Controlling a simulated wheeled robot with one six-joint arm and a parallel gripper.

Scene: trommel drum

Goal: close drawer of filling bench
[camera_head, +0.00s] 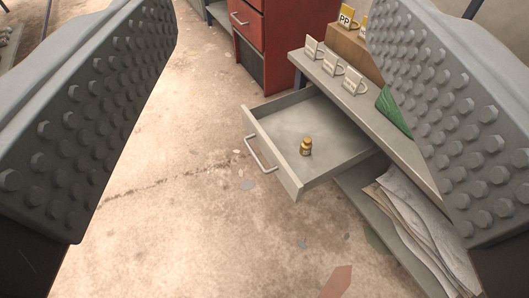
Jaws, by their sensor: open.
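The grey drawer (272,118) of the filling bench (349,89) stands pulled out toward the left. A pale bar handle (261,155) is on its front panel. A small yellow-brown bottle (306,147) stands inside the drawer on its floor. My gripper (270,115) is open, with its two studded grey fingers large at the left and right edges of the view. The drawer and handle show between the fingers, farther off, and no contact is seen. The right finger hides part of the bench.
A red cabinet (265,45) with a drawer stands behind. Folded sacks (420,215) lie on the lower shelf. The concrete floor (170,200) before the drawer is clear.

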